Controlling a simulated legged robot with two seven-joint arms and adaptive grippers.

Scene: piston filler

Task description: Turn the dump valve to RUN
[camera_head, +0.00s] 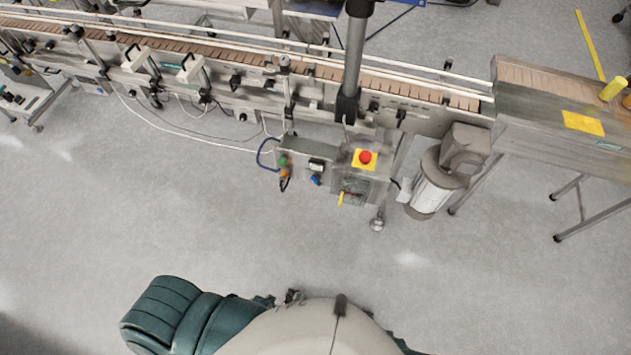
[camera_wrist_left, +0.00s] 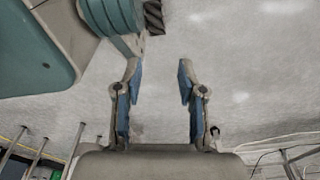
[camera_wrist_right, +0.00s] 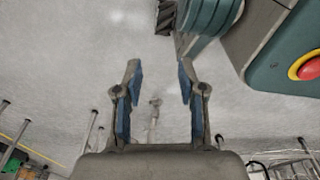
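A grey control box (camera_head: 325,172) hangs at the conveyor's front edge in the head view. It bears a red button on a yellow plate (camera_head: 364,158) and a small yellow handle (camera_head: 340,199) low on its front. I cannot tell for sure which part is the dump valve, and no RUN marking is legible. My left gripper (camera_wrist_left: 159,68) is open and empty over bare floor in the left wrist view. My right gripper (camera_wrist_right: 159,70) is open and empty in the right wrist view. Neither gripper shows clearly in the head view, and both are away from the box.
A long conveyor (camera_head: 225,52) crosses the back. A blue hose and green and orange fittings (camera_head: 283,166) sit at the box's left. The floor before me is clear.

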